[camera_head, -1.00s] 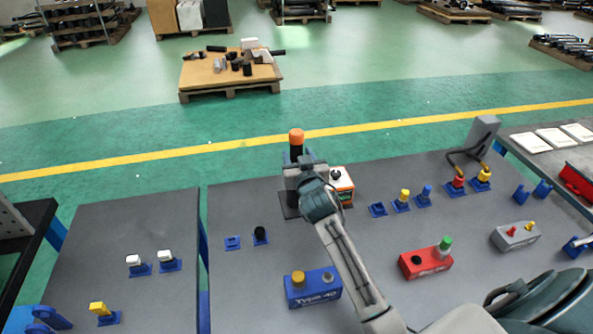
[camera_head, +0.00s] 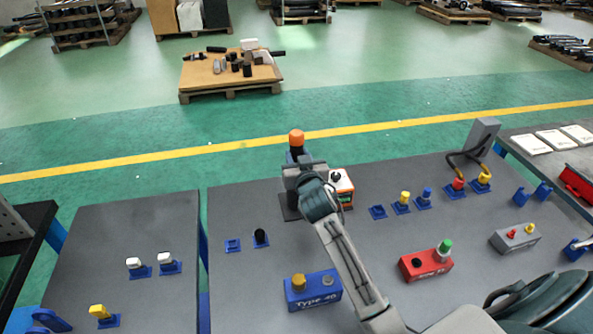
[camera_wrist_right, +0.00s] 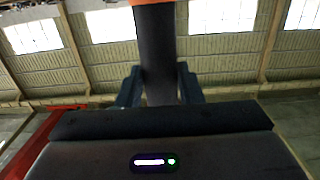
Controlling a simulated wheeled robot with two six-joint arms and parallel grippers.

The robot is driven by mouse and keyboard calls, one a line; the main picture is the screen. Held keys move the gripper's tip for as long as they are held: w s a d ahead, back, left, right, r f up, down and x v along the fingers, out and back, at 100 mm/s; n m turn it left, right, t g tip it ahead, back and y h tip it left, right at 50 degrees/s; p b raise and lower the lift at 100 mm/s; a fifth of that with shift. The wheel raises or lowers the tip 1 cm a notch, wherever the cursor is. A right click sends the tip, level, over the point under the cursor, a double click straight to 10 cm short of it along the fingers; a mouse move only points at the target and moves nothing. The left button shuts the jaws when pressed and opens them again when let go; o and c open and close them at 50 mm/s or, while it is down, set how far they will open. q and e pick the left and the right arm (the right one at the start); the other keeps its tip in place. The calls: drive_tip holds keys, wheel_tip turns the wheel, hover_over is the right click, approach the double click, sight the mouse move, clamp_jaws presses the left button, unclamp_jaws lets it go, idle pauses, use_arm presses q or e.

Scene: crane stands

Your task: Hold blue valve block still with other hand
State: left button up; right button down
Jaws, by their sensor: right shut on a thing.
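The blue valve block (camera_head: 313,291), marked "Type 40", lies on the grey table in the lower middle of the head view. It has a yellow knob on its left and a grey knob on its right. No gripper touches it. My right gripper (camera_head: 297,160) is farther back, shut on a dark upright cylinder with an orange top (camera_head: 296,138). The wrist view shows the dark cylinder (camera_wrist_right: 158,60) between the two fingers, with a strip of orange at the top edge. The cylinder's lower end is hidden. My left gripper is not in view.
My right forearm passes just right of the blue block. A red block (camera_head: 426,264) with a green knob lies to the right. An orange and white box (camera_head: 341,188) stands beside the gripper. Small blue holders stand left and right.

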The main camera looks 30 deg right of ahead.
sight(298, 136)
drive_tip(key=shift+r+p, duration=4.45)
drive_tip(key=shift+r, duration=1.2)
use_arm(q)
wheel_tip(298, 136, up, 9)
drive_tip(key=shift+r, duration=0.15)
